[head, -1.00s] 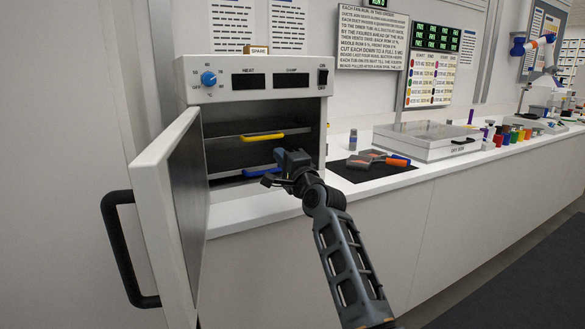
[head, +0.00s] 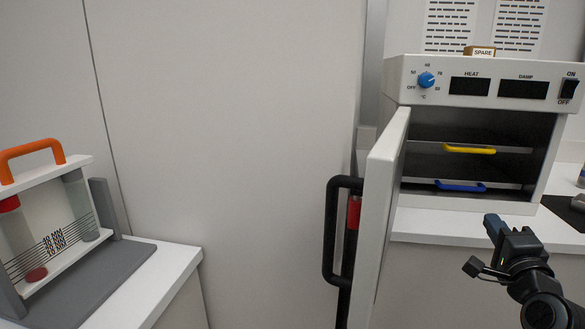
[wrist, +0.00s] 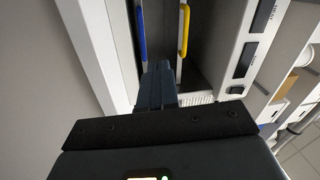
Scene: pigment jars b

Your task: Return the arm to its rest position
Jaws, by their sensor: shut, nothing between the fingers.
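My gripper (head: 510,239) is at the lower right of the head view, in front of the open oven (head: 485,78) and below its shelves. Its fingers are together and empty; the wrist view also shows the shut fingers (wrist: 157,85) pointing at the oven opening. They look apart from the shelf handles. Inside the oven are a shelf with a yellow handle (head: 469,149) and a lower shelf with a blue handle (head: 460,186). The oven door (head: 385,205) stands open toward me, with a black bar handle (head: 330,235).
A grey stand with an orange handle (head: 32,150) is on a white counter (head: 165,285) at the left. A wooden block labelled SPARE (head: 479,51) sits on the oven. A dark mat (head: 565,211) lies right of the oven. A plain wall panel fills the middle.

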